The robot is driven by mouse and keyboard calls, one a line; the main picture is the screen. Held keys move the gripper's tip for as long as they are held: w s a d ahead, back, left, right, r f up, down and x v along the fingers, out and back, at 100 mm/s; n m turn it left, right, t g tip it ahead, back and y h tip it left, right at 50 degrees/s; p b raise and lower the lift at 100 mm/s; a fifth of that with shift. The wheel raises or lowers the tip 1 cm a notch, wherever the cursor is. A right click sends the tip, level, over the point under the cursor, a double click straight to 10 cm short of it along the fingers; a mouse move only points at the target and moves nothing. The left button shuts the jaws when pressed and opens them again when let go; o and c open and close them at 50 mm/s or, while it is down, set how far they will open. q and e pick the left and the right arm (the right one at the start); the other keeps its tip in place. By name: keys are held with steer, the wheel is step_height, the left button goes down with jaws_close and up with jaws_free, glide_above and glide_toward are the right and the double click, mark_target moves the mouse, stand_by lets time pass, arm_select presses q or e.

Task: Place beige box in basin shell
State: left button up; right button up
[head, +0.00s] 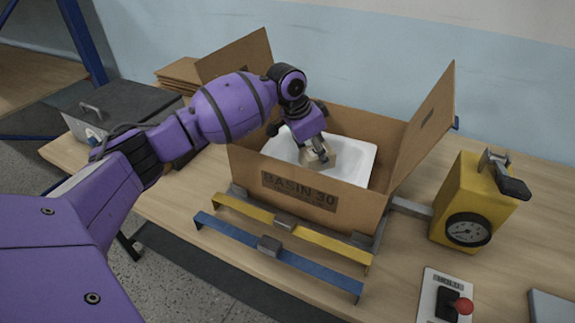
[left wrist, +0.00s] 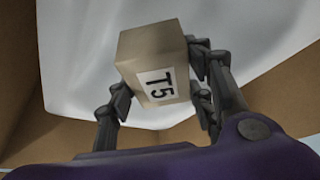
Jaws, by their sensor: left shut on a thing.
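The beige box (left wrist: 152,52) carries a white T5 label and sits between the fingers of my left gripper (left wrist: 160,95), which is shut on it. In the head view the beige box (head: 321,157) shows partly behind my left gripper (head: 313,152), over the white basin shell (head: 356,158). The basin shell lies inside an open cardboard carton (head: 250,184) marked BASIN 30. In the left wrist view the white shell (left wrist: 75,70) fills the background behind the box. I cannot tell whether the box touches the shell. My right gripper is not in view.
The carton's flaps stand up at the left and right. Yellow (head: 330,246) and blue (head: 300,266) bars run along its front. A grey case (head: 115,105) sits at the left.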

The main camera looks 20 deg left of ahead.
mark_target(309, 153)
arm_select(q)
steer(key=shift+w+f, duration=0.1)
steer(key=shift+f, duration=2.65)
steer(key=shift+f, duration=0.1)
steer(key=o, duration=1.1)
steer(key=shift+f, duration=0.1)
steer(key=shift+c, duration=0.2)
steer(key=shift+a+r, duration=0.1)
steer(key=shift+r, duration=0.4)
steer(key=v, duration=1.1)
steer(key=shift+s+r+p, duration=0.15)
steer(key=shift+s+p, duration=0.05)
steer(key=shift+p, duration=0.2)
